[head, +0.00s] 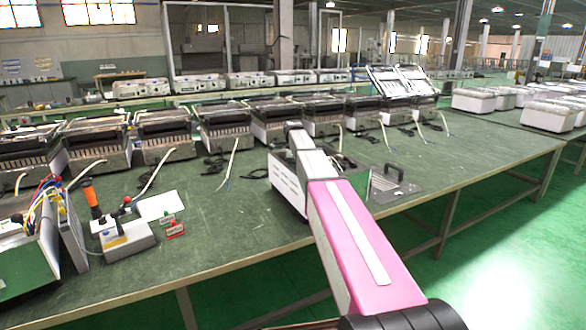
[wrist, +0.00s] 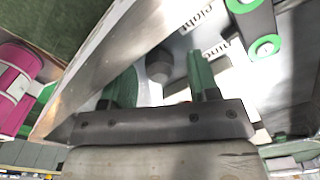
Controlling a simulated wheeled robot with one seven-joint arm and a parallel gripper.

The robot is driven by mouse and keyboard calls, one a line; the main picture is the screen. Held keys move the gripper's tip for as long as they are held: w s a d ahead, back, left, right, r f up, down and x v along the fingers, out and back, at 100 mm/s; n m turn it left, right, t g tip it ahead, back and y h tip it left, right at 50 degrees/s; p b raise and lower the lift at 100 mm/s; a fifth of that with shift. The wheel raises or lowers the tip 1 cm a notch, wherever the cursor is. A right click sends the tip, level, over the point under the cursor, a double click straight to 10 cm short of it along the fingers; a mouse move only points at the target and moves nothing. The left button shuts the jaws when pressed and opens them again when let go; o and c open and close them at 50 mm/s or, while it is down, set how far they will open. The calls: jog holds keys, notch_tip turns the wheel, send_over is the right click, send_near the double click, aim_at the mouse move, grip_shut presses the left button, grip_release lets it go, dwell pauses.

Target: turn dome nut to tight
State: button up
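A dark grey dome nut (wrist: 159,66) shows in the wrist view, on a pale surface beyond my gripper. My gripper (wrist: 160,84) has two green fingers spread apart, one to the left and one to the right of the nut in the picture. The fingers look open, and I see no clear contact with the nut. In the head view my pink arm reaches over a white vented unit (head: 287,183) on the green table. My gripper's fingers and the nut are hidden there.
A slanted metal plate (wrist: 110,65) lies close left of the fingers, and green-ringed round parts (wrist: 265,47) are at the right. On the table (head: 250,260), several heaters stand in a row behind. A device with an orange handle (head: 92,200) stands left. The front middle is clear.

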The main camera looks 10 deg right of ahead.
notch_tip(320, 180, up, 11)
jog(key=shift+f, duration=0.15)
dwell(0.6)
